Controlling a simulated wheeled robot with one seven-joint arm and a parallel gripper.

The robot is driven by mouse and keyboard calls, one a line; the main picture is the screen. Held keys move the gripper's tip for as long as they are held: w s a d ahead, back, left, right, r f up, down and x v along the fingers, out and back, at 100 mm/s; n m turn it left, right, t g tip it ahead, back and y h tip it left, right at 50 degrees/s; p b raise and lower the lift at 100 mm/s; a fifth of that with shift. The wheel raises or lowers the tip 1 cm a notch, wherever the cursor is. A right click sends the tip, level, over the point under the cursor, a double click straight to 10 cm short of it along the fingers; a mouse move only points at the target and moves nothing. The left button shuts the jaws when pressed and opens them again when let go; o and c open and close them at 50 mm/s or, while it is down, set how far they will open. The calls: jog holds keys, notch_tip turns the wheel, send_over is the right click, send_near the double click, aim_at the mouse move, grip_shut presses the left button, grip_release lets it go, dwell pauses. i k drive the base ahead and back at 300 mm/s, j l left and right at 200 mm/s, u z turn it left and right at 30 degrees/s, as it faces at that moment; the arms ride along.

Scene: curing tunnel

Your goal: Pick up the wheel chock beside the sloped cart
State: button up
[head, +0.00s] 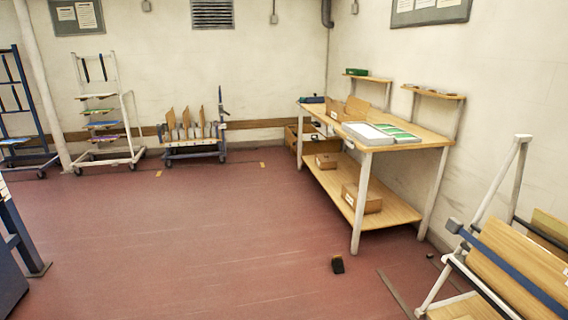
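A small dark wedge-like block, which looks like the wheel chock (337,265), lies on the red floor in front of the workbench. The sloped cart (478,254), a white frame with tilted wooden boards and a blue bar, stands at the lower right, cut off by the picture's edge. The block lies to the left of this cart, with bare floor between them. A tiny dark item (430,256) lies on the floor closer to the cart; it is too small to identify. My gripper is not in view.
A wooden workbench (400,206) with a lower shelf stands against the right wall. A white rack cart (104,152) and a low cart with upright boards (195,154) stand at the back. Blue framework (15,235) is at the left edge. The middle floor is clear.

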aim_at(337, 264)
jog(key=i+u, duration=0.1)
jog(key=i, duration=1.8)
jog(key=i+j+z, duration=0.1)
jog(key=i+z, duration=0.3)
jog(key=i, duration=0.15)
jog(key=i+j+z, duration=0.35)
jog(key=i, duration=0.2)
jog(key=i+j+z, duration=0.4)
jog(key=i, duration=0.15)
jog(key=i+j+z, duration=0.35)
jog(key=i+j, duration=0.05)
jog(key=j, duration=0.1)
